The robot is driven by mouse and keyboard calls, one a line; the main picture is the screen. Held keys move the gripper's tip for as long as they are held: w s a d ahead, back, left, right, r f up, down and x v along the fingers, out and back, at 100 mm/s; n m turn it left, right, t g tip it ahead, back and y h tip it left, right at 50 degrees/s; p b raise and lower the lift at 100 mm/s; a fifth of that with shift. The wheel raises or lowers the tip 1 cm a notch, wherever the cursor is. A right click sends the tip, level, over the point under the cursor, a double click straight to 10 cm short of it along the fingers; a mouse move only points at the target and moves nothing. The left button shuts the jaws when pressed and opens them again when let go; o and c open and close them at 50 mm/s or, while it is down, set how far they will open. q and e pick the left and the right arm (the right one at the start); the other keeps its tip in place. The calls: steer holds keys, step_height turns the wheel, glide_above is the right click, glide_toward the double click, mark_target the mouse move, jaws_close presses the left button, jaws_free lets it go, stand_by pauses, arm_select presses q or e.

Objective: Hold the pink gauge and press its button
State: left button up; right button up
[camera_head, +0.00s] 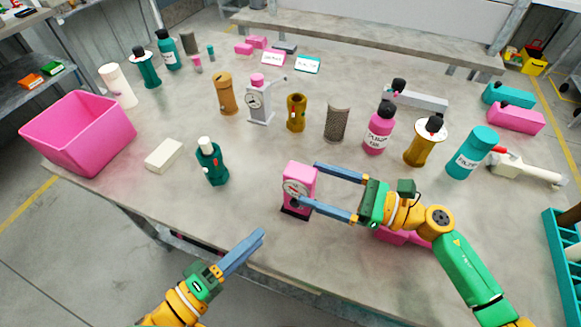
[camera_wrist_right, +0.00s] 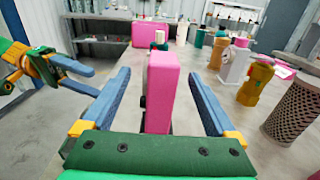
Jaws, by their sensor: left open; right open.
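The pink gauge (camera_head: 299,187) stands upright on the table near the front, with a round dial on its face and a dark base. It also shows in the right wrist view (camera_wrist_right: 161,90), seen from its plain pink side. My right gripper (camera_head: 335,190) is open, with its blue fingers reaching left on either side of the gauge; in the right wrist view the gauge stands between the fingers with gaps on both sides. My left gripper (camera_head: 258,240) is at the table's front edge, left of and in front of the gauge, open and empty. The gauge's button cannot be clearly made out.
A dark green bottle (camera_head: 211,162) and a cream block (camera_head: 164,155) stand left of the gauge. A pink bin (camera_head: 78,133) is at the left edge. Several bottles and cylinders, including a pink bottle (camera_head: 379,130), stand behind. The table between the green bottle and gauge is clear.

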mark_target(285, 173)
steer(key=x, duration=0.7)
steer(key=shift+w+a, duration=0.1)
steer(key=shift+a, duration=0.15)
steer(key=shift+r, duration=0.1)
steer(key=shift+d, duration=0.1)
steer(key=shift+c, duration=0.2)
jaws_close()
arm_select(q)
jaws_close()
stand_by(0.9)
